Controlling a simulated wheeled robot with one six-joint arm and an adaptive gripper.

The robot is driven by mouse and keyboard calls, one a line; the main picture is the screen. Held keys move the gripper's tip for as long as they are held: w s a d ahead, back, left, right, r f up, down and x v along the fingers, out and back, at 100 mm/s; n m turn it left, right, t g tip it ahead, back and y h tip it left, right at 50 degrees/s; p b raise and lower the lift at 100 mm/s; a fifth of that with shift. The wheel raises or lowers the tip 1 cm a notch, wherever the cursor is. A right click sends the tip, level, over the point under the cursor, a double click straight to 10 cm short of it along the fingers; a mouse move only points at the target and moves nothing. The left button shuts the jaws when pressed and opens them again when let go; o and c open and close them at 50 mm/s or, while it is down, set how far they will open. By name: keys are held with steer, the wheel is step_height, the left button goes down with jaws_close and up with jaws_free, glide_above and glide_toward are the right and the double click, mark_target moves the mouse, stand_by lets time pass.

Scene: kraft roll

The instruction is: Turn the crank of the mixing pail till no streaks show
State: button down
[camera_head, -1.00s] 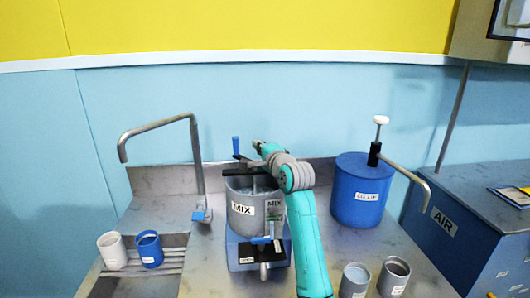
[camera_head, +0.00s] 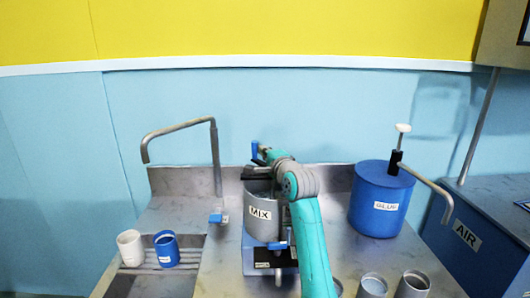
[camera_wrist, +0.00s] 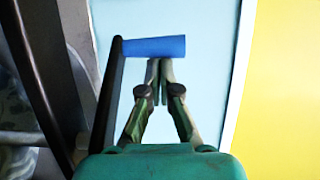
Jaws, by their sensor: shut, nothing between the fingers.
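The mixing pail (camera_head: 259,222), grey and marked MIX, stands on a blue base in the middle of the counter. Its crank has a dark arm across the top and an upright blue handle (camera_head: 255,148) at the far side. In the wrist view the blue handle (camera_wrist: 155,47) lies just beyond my fingertips, at the end of a dark bar (camera_wrist: 107,95). My gripper (camera_wrist: 160,62) is shut and empty, its tips close to the handle; I cannot tell whether they touch. In the head view my arm covers the pail's right side. The pail's contents cannot be made out.
A blue GLUE drum (camera_head: 381,200) with a pump and spout stands right. A bent tap (camera_head: 216,160) rises left. A white cup (camera_head: 130,248) and a blue cup (camera_head: 167,250) stand on the left rack. Two grey cups (camera_head: 373,285) (camera_head: 411,284) stand front right.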

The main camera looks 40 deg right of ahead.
steer(key=shift+a+n+y, duration=0.1)
steer(key=shift+n+y, duration=0.2)
steer(key=shift+y, duration=0.1)
